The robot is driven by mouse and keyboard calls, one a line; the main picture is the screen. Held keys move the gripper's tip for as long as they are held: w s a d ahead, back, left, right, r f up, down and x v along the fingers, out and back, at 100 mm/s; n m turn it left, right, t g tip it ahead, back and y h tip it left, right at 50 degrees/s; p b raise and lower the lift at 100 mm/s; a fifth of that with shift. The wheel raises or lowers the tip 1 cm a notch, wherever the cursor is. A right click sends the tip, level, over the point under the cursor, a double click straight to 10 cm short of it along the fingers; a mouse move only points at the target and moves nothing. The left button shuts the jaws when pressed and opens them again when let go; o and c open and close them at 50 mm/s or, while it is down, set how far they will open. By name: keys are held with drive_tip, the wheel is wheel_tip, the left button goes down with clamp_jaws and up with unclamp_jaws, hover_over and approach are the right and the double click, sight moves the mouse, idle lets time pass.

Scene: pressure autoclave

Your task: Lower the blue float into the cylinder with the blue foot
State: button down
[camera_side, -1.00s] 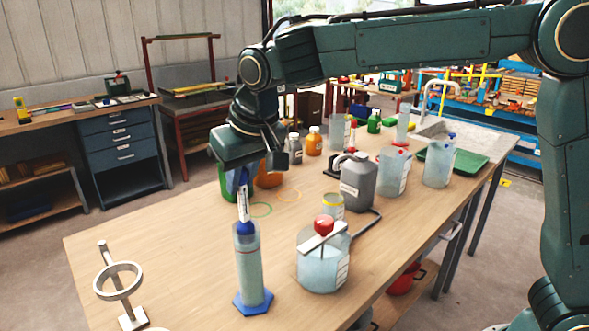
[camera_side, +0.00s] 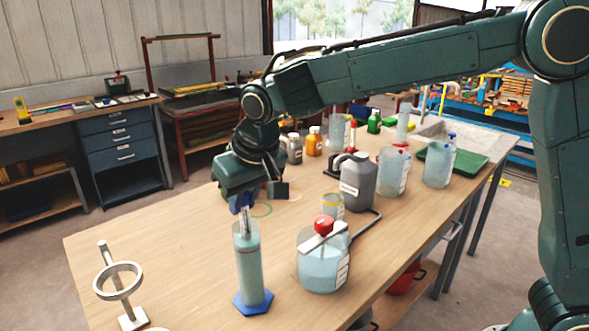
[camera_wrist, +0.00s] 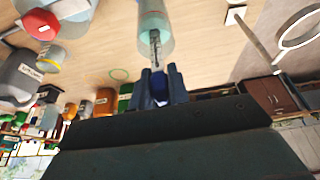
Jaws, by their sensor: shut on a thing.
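The clear cylinder (camera_side: 249,270) stands upright on its blue foot (camera_side: 253,303) near the front of the bench, holding pale liquid. My gripper (camera_side: 241,204) is right above its mouth, fingers pointing down. It is shut on the float (camera_wrist: 155,47), gripping the upper end of the pale, marked stem. In the wrist view the stem runs from between my fingers (camera_wrist: 161,82) into the open cylinder mouth. In the side view the float's lower part is inside the cylinder, and its blue bulb is not clearly visible.
A ring stand (camera_side: 120,285) is left of the cylinder. A jar with a red knob (camera_side: 323,265) stands close on its right. A grey jug (camera_side: 357,182) and several bottles and vessels stand farther back. Bare bench lies between the ring stand and the cylinder.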

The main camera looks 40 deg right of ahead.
drive_tip(key=shift+f, duration=0.6)
drive_tip(key=c, duration=1.3)
unclamp_jaws()
drive_tip(key=shift+o, duration=0.2)
drive_tip(key=v, duration=1.4)
drive_tip(key=shift+s+f, duration=0.1)
